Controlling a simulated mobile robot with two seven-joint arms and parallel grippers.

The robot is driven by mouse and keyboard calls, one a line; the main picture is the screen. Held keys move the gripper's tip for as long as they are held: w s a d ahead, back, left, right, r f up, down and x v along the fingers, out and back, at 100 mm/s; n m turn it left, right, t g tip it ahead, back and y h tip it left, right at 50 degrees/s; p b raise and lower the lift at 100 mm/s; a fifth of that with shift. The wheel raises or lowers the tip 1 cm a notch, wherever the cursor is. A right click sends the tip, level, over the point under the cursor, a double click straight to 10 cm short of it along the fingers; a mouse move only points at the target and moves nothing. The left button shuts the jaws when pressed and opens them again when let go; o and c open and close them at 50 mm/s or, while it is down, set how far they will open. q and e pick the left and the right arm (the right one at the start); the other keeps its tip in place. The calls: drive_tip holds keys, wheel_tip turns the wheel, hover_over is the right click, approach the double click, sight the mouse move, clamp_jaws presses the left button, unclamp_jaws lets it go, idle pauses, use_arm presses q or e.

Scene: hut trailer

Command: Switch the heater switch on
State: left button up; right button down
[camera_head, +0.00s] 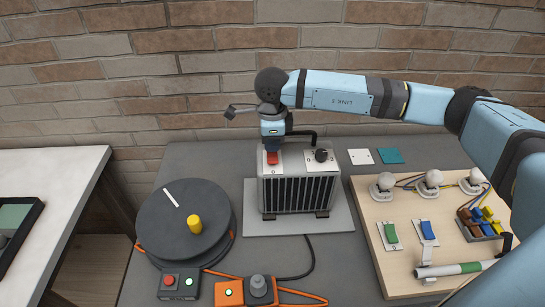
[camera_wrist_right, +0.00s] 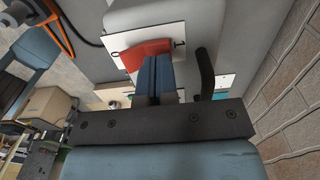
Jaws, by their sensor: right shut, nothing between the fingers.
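The heater (camera_head: 298,190) is a grey box with a dark front grille, standing on a light plate on the table. On its top left is a white plate with the red heater switch (camera_head: 272,158); a black knob (camera_head: 321,155) sits on its top right. My right gripper (camera_head: 272,147) points down at the red switch from above, fingers shut and empty. In the right wrist view the shut fingers (camera_wrist_right: 160,75) overlap the red rocker (camera_wrist_right: 146,54) and look close to or touching it. The fingers hide part of the rocker, so its tilt is hard to tell. My left gripper is out of view.
A dark round turntable (camera_head: 183,222) with a yellow knob stands left of the heater. A wooden board (camera_head: 390,270) with bulbs and switches lies to the right. Control boxes (camera_head: 245,291) with orange cables lie in front. A brick wall (camera_head: 200,90) rises behind.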

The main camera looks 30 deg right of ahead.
drive_tip(key=shift+r+p, duration=0.95)
drive_tip(key=shift+r, duration=2.15)
drive_tip(key=shift+f, duration=0.1)
